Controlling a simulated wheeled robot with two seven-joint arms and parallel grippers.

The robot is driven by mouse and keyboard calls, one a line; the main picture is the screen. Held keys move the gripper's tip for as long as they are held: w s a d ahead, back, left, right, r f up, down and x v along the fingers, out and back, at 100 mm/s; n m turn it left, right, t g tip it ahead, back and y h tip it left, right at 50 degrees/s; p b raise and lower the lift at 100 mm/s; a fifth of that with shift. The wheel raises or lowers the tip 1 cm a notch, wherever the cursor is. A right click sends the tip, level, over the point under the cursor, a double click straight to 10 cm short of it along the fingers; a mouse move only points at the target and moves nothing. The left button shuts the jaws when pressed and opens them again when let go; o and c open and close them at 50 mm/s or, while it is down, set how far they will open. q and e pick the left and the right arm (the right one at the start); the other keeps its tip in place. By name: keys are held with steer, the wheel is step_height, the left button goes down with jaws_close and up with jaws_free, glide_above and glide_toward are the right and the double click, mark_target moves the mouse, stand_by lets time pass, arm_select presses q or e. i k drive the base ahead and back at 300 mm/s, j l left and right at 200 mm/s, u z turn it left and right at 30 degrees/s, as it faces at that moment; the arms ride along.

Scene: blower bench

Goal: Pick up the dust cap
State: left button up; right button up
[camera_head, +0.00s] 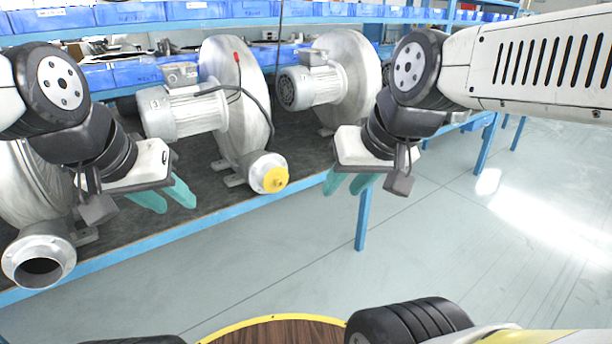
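The yellow dust cap (275,180) sits on the round outlet of the middle grey blower (238,100), facing the front of the bench. My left gripper (166,198) is to the left of the cap, with its two teal fingers apart and nothing between them. My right gripper (349,184) is to the right of the cap, in front of the bench edge, with its teal fingers apart and empty. Neither gripper touches the cap.
A blower at the left has an uncapped outlet (40,262). Another blower (345,78) stands behind my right gripper. The bench (215,214) has a blue front edge and a leg. Blue bins (140,70) line the back. The floor at the right is clear.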

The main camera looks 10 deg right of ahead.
mark_target(277, 178)
steer(key=i+l+z, duration=0.75)
steer(key=k+j, duration=0.1)
